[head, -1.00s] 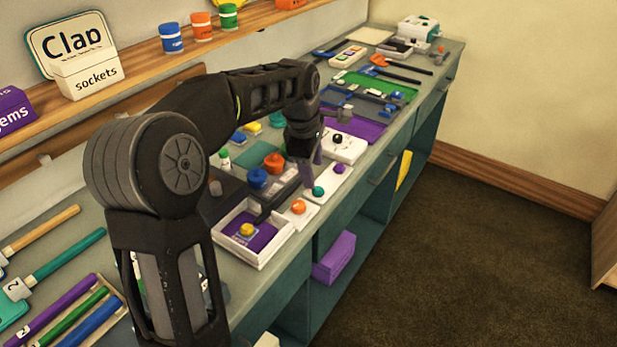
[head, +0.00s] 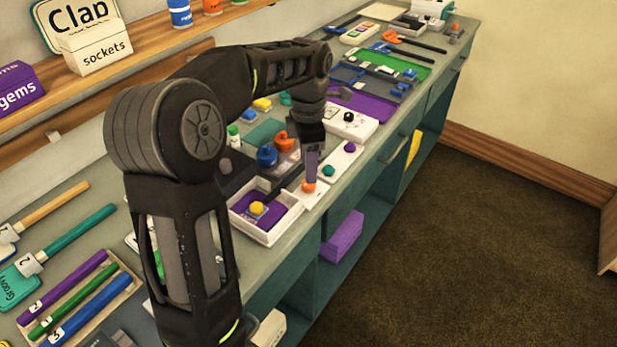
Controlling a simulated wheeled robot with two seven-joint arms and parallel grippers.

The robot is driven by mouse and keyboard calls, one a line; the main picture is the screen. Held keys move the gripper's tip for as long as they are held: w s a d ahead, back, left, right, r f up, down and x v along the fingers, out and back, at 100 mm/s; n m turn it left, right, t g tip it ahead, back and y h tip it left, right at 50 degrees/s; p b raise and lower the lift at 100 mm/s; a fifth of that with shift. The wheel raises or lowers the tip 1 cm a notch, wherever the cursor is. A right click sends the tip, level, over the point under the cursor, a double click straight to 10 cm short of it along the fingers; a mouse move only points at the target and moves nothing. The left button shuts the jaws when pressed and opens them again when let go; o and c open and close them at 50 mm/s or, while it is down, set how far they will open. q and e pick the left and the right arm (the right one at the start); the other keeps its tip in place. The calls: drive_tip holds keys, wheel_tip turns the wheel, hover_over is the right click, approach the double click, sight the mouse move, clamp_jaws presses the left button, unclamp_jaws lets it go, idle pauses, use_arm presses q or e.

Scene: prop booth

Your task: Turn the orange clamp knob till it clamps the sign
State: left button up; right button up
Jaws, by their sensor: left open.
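A small orange knob (head: 308,187) sits on a white plate (head: 317,198) near the front edge of the counter. My left gripper (head: 311,176) is open and points down at this knob, its fingertips right above or beside it. I cannot tell whether they touch it. A larger orange knob-like piece (head: 283,141) stands farther back, beside a blue one (head: 267,156). I cannot make out a sign held at the small orange knob. My right gripper is not in view.
A white tray with a purple inside and a yellow knob (head: 256,208) is just left of the gripper. A white strip with a teal knob (head: 328,171) is close on the right. A white box with a black knob (head: 348,117) stands behind. The floor in front is clear.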

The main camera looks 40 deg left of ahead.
sight(309, 186)
use_arm(q)
wheel_tip(309, 186, down, 5)
drive_tip(key=shift+f, duration=0.1)
idle(0.3)
clamp_jaws()
idle(0.4)
